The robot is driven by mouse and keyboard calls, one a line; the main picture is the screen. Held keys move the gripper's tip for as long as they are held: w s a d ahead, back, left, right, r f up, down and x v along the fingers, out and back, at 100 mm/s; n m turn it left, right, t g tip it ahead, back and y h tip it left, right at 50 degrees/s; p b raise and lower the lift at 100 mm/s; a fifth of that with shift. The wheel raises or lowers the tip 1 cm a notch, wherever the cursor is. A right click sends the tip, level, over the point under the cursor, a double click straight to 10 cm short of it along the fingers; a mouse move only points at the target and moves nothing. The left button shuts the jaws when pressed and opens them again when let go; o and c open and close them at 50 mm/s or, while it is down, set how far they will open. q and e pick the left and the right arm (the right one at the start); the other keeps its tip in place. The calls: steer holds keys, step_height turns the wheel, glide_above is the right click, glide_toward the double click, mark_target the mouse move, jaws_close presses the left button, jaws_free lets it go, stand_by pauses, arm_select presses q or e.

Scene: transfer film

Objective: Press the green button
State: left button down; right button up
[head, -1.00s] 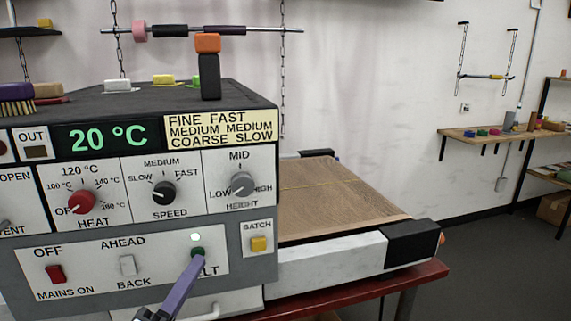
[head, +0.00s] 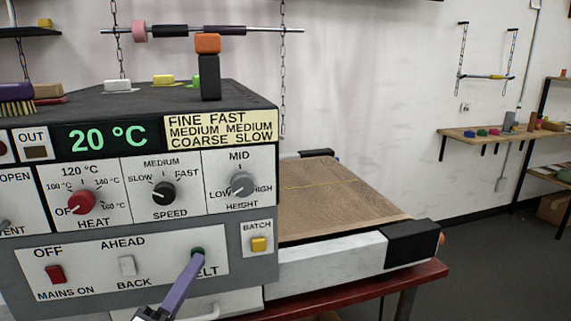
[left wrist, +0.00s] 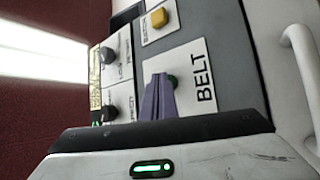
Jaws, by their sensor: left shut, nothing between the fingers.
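The green button (head: 198,250) sits on the white BELT panel at the machine's lower front. My left gripper (head: 195,262) reaches up from below, its purple fingers shut and empty. In the head view its tips overlap the lower part of the button. In the left wrist view the button (left wrist: 173,81) is partly hidden behind the fingers (left wrist: 160,98), beside the word BELT. The tips look to be at the button, but I cannot tell how far it is pushed in. My right gripper is not in view.
A yellow BATCH button (head: 259,244) is to the right, a grey AHEAD/BACK switch (head: 127,266) and red mains switch (head: 55,274) to the left. Knobs sit above. A brown conveyor bed (head: 335,200) extends right. A handle (left wrist: 300,70) shows in the left wrist view.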

arm_select(q)
steer(key=shift+s+d, duration=0.1)
steer(key=shift+s, duration=0.2)
steer(key=s+d+p, duration=0.1)
steer(key=s+p, duration=0.2)
steer(key=s, duration=0.2)
steer(key=shift+s+d, duration=0.35)
steer(key=shift+s, duration=0.05)
stand_by(1.4)
